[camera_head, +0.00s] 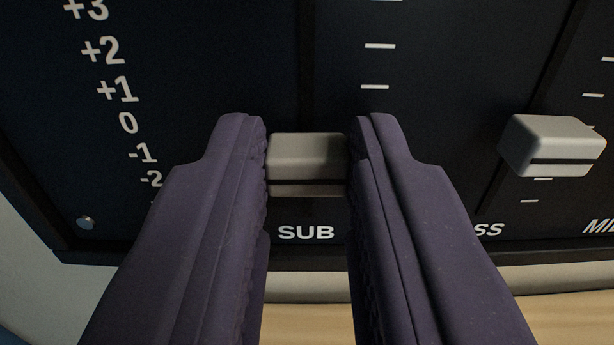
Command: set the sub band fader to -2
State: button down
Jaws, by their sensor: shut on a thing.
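The sub band fader (307,158) is a grey rectangular knob with a dark line across it, on a dark upright panel (240,30). It sits low in its slot, above the white label SUB (306,232). My gripper (307,150) is shut on the knob, with one purple finger against each side. The scale (128,122) at the left runs from +3 at the top down to -2 and a mark below that is partly hidden by the left finger. Seen at this slant, the knob is around the height of -1 to -2; its exact setting cannot be told.
A second grey fader knob (552,146) stands to the right, above a label ending in SS (488,229), close to my right finger. A screw (85,223) is at the panel's lower left. Below the panel's bottom edge is a pale wooden surface (570,315).

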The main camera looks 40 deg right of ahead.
jog(key=shift+f, duration=0.9)
jog(key=shift+r, duration=0.1)
jog(key=c, duration=0.9)
grip_release()
jog(key=p+v, duration=0.1)
jog(key=v, duration=0.7)
jog(key=shift+w, duration=0.1)
